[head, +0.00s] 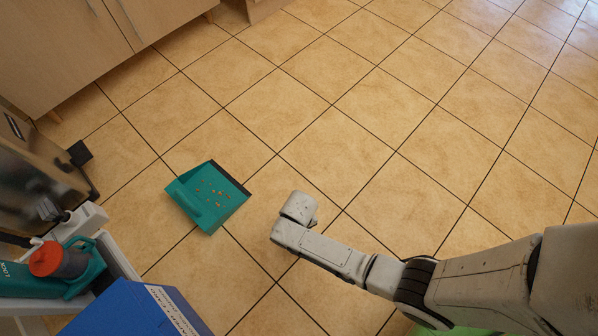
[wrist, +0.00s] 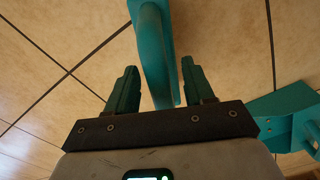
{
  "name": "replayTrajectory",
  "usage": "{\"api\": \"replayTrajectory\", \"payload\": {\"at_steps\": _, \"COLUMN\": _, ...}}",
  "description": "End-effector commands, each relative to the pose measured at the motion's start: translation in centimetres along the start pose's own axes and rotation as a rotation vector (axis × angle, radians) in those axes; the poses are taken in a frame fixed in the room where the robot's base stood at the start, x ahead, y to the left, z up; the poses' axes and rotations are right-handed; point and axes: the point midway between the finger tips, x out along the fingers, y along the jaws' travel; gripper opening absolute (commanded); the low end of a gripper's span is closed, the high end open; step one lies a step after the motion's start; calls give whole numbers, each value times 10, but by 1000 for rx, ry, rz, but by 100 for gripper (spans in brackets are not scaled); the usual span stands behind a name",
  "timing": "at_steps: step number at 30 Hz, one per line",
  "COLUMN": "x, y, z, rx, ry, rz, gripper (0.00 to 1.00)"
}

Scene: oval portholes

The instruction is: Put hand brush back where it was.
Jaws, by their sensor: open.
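In the wrist view a teal handle (wrist: 153,45), apparently the hand brush's, runs down between the fingers of my gripper (wrist: 160,68). The fingers are open, with a gap on each side of the handle. At its top the handle joins a wider teal part, cut off by the picture edge. In the head view my gripper end (head: 298,208) is over the floor, to the right of a teal dustpan (head: 225,207) with small brown crumbs in it. I cannot make out the brush in the head view. Another teal piece (wrist: 283,110), perhaps the dustpan, shows at the right in the wrist view.
Wooden cabinets (head: 75,50) stand at the upper left. At the lower left are a dark metallic unit (head: 30,170), a teal container with an orange cap (head: 47,259) and a blue box (head: 130,312). The tiled floor (head: 400,90) is wide open above and to the right.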

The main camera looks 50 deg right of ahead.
Motion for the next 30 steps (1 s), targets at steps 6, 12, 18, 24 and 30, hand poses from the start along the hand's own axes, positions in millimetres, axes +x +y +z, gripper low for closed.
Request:
{"api": "replayTrajectory", "payload": {"at_steps": 6, "x": -11, "y": 0, "z": 0, "rx": 0, "ry": 1, "rz": -1, "gripper": 52}}
{"api": "replayTrajectory", "payload": {"at_steps": 12, "x": -48, "y": 0, "z": 0, "rx": 0, "ry": 1, "rz": -1, "gripper": 52}}
{"api": "replayTrajectory", "payload": {"at_steps": 18, "x": -89, "y": 0, "z": 0, "rx": 1, "ry": 1, "rz": -1, "gripper": 52}}
{"api": "replayTrajectory", "payload": {"at_steps": 24, "x": -115, "y": 0, "z": 0, "rx": 1, "ry": 0, "rz": 0, "gripper": 52}}
{"api": "replayTrajectory", "payload": {"at_steps": 30, "x": -123, "y": 0, "z": 0, "rx": 0, "ry": 0, "rz": 0, "gripper": 52}}
